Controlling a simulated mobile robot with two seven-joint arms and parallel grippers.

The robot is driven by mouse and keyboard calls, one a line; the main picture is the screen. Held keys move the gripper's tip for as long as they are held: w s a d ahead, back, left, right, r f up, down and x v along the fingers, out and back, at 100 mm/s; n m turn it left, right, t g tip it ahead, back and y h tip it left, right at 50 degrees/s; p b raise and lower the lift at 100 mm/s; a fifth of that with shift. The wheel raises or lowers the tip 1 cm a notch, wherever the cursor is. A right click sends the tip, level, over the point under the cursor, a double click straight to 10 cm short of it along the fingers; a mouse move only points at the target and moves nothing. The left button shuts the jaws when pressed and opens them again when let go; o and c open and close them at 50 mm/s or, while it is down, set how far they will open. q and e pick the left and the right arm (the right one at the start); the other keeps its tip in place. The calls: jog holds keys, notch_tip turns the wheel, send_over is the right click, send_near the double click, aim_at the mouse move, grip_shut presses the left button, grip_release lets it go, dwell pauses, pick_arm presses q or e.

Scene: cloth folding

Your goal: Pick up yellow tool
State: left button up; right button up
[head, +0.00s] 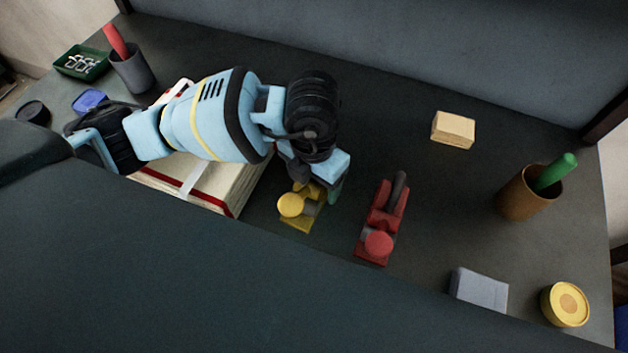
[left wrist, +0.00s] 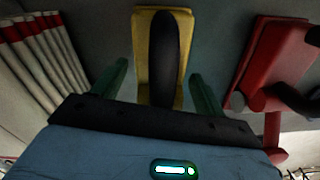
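The yellow tool (head: 297,207) lies on the dark table, with a round yellow knob at its near end; its far part is hidden under my left gripper (head: 322,186) in the head view. In the left wrist view the yellow tool (left wrist: 143,35) has a dark handle running along its middle. My left gripper (left wrist: 157,80) is open, its green fingers on both sides of the tool, with narrow gaps visible. My right gripper is not in view.
A red tool (head: 379,220) lies close to the right. A thick book (head: 232,190) lies to the left. A wooden block (head: 453,129), a brown cup (head: 522,195), a grey block (head: 479,289) and a yellow round tin (head: 565,304) stand farther right. The table between is clear.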

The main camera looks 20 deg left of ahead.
pick_arm(q)
grip_shut()
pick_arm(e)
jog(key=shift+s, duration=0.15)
pick_arm(q)
jog(key=shift+r, duration=0.15)
jog(key=shift+r, duration=0.4)
notch_tip(320, 180, up, 3)
jog(key=shift+w+f, duration=0.1)
jog(key=s, duration=0.4)
jog(key=s+a, duration=0.1)
jog(key=s, duration=0.4)
jog(key=s+a+r, duration=0.1)
jog(key=s, duration=0.3)
jog(key=shift+s, duration=0.35)
jog(key=shift+s+a+r+p, duration=0.1)
jog(key=shift+s+r+p, duration=0.05)
jog(key=shift+s+p, duration=1.05)
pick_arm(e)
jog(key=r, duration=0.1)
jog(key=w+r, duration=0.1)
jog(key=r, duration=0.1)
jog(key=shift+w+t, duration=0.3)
